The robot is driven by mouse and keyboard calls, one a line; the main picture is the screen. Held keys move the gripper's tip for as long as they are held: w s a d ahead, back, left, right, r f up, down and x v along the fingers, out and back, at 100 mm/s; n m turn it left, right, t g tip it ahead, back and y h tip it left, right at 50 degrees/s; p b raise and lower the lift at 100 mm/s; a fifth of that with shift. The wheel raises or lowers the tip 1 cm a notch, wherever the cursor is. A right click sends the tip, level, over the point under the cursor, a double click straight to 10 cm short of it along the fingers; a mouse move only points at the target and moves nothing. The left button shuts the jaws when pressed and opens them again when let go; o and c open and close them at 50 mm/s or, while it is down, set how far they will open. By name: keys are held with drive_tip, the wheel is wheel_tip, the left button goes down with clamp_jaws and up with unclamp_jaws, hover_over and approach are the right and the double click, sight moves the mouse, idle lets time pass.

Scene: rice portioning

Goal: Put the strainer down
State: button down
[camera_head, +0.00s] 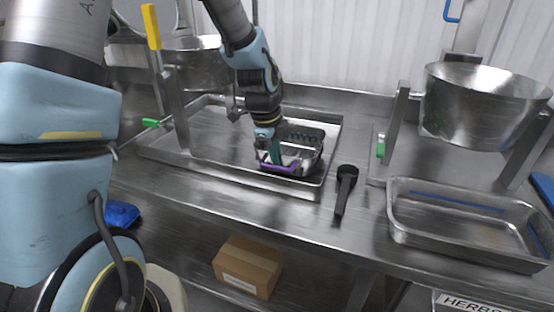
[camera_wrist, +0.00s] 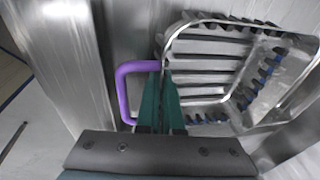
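The strainer is a slotted metal basket (camera_head: 302,137) with a purple loop handle (camera_head: 280,168). It sits low in or just over the large shallow metal tray (camera_head: 220,166) on the counter. I cannot tell whether its base touches the tray. In the wrist view the basket (camera_wrist: 205,77) is at the upper right, and the purple handle (camera_wrist: 123,92) reaches left from it. My gripper (camera_head: 273,158) points down at the handle end. Its teal fingers (camera_wrist: 161,72) are close together at the handle and appear shut on it; they hide part of it.
A black-headed utensil (camera_head: 344,188) lies on the counter right of the tray. A deep metal pan (camera_head: 408,214) stands farther right, below a round metal bowl (camera_head: 480,100) on a stand. Another metal bowl (camera_head: 195,68) is at the left back. A cardboard box (camera_head: 247,266) is below the counter.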

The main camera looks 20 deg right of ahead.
drive_tip(key=shift+f, duration=0.15)
drive_tip(key=c, duration=1.1)
unclamp_jaws()
drive_tip(key=shift+o, duration=0.2)
drive_tip(key=w+b+v, duration=0.1)
drive_tip(key=v, duration=1.1)
drive_tip(key=s+a+f+n+y, duration=0.1)
drive_tip(key=a+f+n, duration=0.2)
drive_tip(key=a+n, duration=1)
drive_tip(key=s+a+f+n+t+y, duration=0.1)
drive_tip(key=s+a+f+n, duration=0.1)
drive_tip(key=a+n, duration=1)
drive_tip(key=a+f, duration=0.1)
drive_tip(key=a, duration=0.1)
drive_tip(key=shift+a+f+n, duration=0.25)
drive_tip(key=shift+a+n, duration=0.15)
